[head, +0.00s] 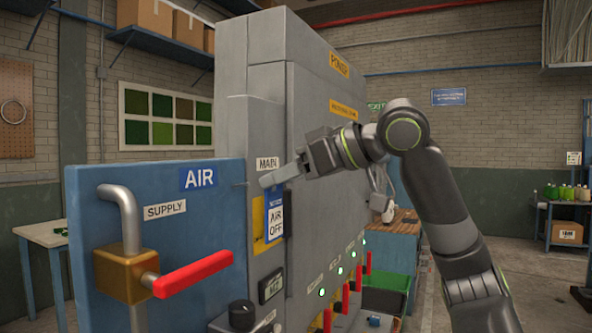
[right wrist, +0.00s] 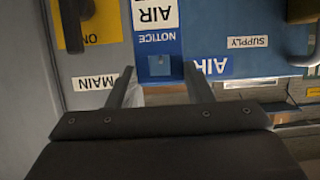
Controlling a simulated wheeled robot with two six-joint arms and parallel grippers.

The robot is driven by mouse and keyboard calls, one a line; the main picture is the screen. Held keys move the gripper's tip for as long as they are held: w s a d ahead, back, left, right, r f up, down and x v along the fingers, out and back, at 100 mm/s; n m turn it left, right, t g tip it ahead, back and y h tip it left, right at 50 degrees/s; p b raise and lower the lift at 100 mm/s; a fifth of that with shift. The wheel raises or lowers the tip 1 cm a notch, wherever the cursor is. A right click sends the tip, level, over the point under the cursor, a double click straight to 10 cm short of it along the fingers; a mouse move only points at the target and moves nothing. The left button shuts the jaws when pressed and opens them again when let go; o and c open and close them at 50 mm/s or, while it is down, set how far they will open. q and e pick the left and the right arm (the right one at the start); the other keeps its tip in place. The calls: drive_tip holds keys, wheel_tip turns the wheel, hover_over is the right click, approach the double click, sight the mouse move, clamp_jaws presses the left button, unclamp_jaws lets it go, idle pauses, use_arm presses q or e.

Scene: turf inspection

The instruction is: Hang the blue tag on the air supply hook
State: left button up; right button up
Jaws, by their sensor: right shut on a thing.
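The blue tag (head: 275,222), with a white area reading "AIR OFF", is held upright in front of the grey cabinet, below the MAIN label. My right gripper (head: 268,181) is shut on its upper end. In the right wrist view the tag (right wrist: 158,42) appears upside down between the two fingers (right wrist: 160,78), and a small hole shows near its edge. The blue air panel (head: 190,222) stands left of the tag, with AIR and SUPPLY labels. I cannot make out a hook on it. My left gripper is not in view.
A brass valve (head: 128,273) with a red lever (head: 193,273) and grey pipe juts from the air panel. A yellow switch plate (head: 258,222) is partly behind the tag. Several red levers line the cabinet's lower right. A green bin (head: 388,282) stands beyond.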

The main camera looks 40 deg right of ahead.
drive_tip(key=shift+w+a+f+p, duration=0.1)
drive_tip(key=shift+w+a+p, duration=0.4)
drive_tip(key=shift+w, duration=0.4)
drive_tip(key=shift+w+a+p, duration=0.25)
drive_tip(key=shift+w+p, duration=0.35)
drive_tip(key=shift+w, duration=0.35)
drive_tip(key=shift+w+a+f+p, duration=0.1)
drive_tip(key=shift+w+a+p, duration=0.4)
drive_tip(key=shift+w, duration=0.4)
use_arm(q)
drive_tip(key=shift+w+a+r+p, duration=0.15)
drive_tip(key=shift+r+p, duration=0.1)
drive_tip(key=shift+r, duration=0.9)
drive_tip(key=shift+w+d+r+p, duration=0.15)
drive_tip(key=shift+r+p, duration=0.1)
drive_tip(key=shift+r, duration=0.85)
use_arm(e)
drive_tip(key=shift+w+a+f, duration=0.1)
drive_tip(key=shift+w+f, duration=0.25)
drive_tip(key=shift+w, duration=0.2)
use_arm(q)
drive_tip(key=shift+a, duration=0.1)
use_arm(e)
drive_tip(key=o, duration=1.1)
drive_tip(key=shift+c, duration=0.2)
